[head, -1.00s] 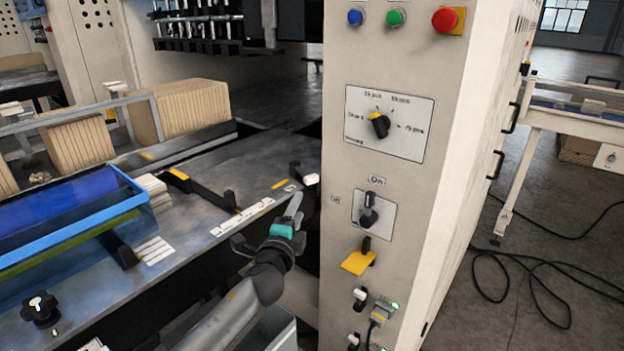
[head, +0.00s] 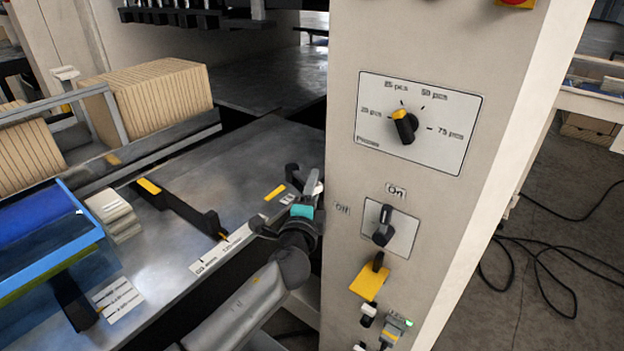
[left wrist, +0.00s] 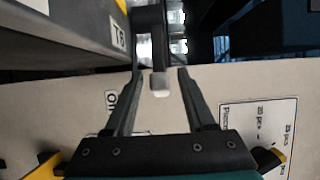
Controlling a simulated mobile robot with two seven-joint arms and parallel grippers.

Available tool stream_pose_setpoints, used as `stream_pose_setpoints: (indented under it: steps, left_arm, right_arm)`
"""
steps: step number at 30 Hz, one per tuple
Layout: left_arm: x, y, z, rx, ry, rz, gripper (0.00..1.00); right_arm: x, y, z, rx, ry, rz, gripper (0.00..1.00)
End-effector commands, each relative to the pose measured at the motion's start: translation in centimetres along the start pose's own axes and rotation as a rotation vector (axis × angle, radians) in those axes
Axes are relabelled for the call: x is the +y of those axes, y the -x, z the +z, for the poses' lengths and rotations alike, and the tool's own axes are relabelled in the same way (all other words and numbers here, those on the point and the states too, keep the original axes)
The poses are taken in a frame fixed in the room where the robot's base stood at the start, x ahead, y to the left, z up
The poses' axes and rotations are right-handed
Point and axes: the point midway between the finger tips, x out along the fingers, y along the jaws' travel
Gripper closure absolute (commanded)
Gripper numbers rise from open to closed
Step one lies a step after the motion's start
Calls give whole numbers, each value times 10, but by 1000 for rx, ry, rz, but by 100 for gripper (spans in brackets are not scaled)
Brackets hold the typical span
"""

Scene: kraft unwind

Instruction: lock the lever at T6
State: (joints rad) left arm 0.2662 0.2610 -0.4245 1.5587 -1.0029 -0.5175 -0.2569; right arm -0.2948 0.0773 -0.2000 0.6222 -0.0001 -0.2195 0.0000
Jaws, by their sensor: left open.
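The lever at T6 is dark with a pale tip (left wrist: 160,83) in the left wrist view. The T6 label (left wrist: 118,38) is beside it on the grey edge. My left gripper (left wrist: 159,76) is open, with one finger on each side of the pale tip and gaps showing between. In the head view my left gripper (head: 306,192) is at the table's edge by the control column and partly covers the lever. The lever's dark upper part (head: 292,174) shows just behind it. My right gripper is in neither view.
The control column (head: 345,250) stands close to the right of the gripper, with a count dial (head: 404,126), an On/Off switch (head: 383,228) and a yellow tag (head: 368,284). Another black lever (head: 195,215) lies on the metal table (head: 250,165) at the left.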

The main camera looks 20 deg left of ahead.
Motion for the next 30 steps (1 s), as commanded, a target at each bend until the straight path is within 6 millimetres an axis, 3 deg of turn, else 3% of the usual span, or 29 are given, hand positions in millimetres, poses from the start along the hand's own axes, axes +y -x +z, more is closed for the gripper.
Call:
stream_pose_setpoints:
  steps: [9,23,30]
  left_arm:
    - [0,0,-1,0,1,1,46]
    - [0,0,0,-1,1,1,98]
    - [0,0,0,-1,1,1,100]
  right_arm:
    - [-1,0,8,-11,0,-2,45]
    - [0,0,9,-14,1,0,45]
    - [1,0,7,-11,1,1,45]
